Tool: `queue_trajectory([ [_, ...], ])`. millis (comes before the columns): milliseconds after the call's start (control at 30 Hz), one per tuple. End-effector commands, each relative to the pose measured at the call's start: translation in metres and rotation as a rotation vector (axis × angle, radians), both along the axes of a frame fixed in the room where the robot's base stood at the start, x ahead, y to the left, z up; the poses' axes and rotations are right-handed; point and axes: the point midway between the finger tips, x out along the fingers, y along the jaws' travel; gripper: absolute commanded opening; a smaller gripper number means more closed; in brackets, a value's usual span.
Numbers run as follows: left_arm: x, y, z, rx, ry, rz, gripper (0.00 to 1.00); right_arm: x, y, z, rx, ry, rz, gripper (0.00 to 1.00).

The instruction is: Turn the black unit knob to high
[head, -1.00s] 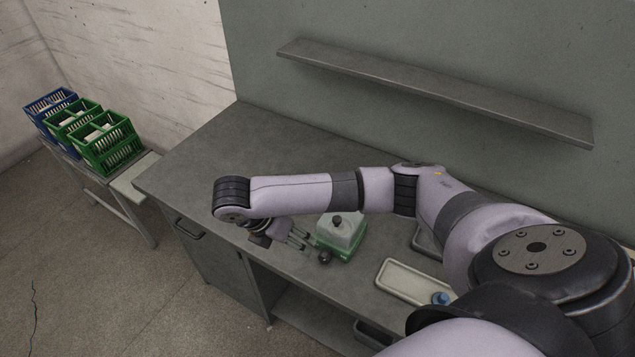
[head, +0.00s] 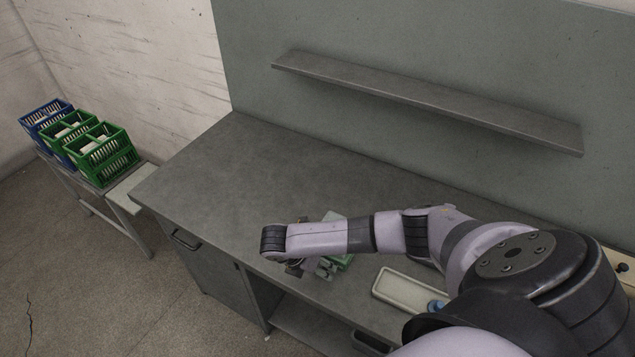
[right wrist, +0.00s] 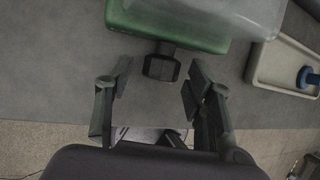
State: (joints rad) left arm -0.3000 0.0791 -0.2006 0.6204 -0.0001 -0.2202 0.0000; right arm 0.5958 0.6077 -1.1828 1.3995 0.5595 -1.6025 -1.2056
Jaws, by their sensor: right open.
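A green unit (head: 341,262) with a pale translucent top (head: 333,217) stands on the grey bench, partly hidden behind my right forearm. The right wrist view shows its green body (right wrist: 160,30) at the top. A black knob (right wrist: 162,65) sticks out from its front on a short dark stem. My right gripper (right wrist: 158,76) is open, with one finger on each side of the knob and visible gaps between. In the head view the right gripper (head: 318,268) is mostly hidden under the arm, at the unit. The knob is hidden there. My left gripper is not in view.
A cream tray (head: 405,290) holding a blue round thing (head: 436,306) lies to the right of the unit. A cream box with a black knob (head: 622,268) shows at the right edge. The bench (head: 220,190) is bare at left. A shelf (head: 430,105) hangs behind.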

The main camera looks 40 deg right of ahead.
Motion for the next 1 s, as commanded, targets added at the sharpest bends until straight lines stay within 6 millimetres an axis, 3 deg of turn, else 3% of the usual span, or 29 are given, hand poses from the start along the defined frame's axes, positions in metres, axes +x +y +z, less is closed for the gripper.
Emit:
queue_trajectory([
  [233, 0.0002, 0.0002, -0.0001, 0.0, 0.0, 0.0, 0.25, 0.0, -0.0001, -0.0007, 0.0, 0.0, 0.0, 0.48],
  [900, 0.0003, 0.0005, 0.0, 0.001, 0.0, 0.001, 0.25, 0.0001, -0.0001, -0.0002, 0.0, 0.0, -0.001, 0.04],
  [1000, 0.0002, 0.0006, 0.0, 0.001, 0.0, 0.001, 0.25, 0.0001, -0.0003, -0.0001, 0.0, -0.001, -0.001, 0.01],
])
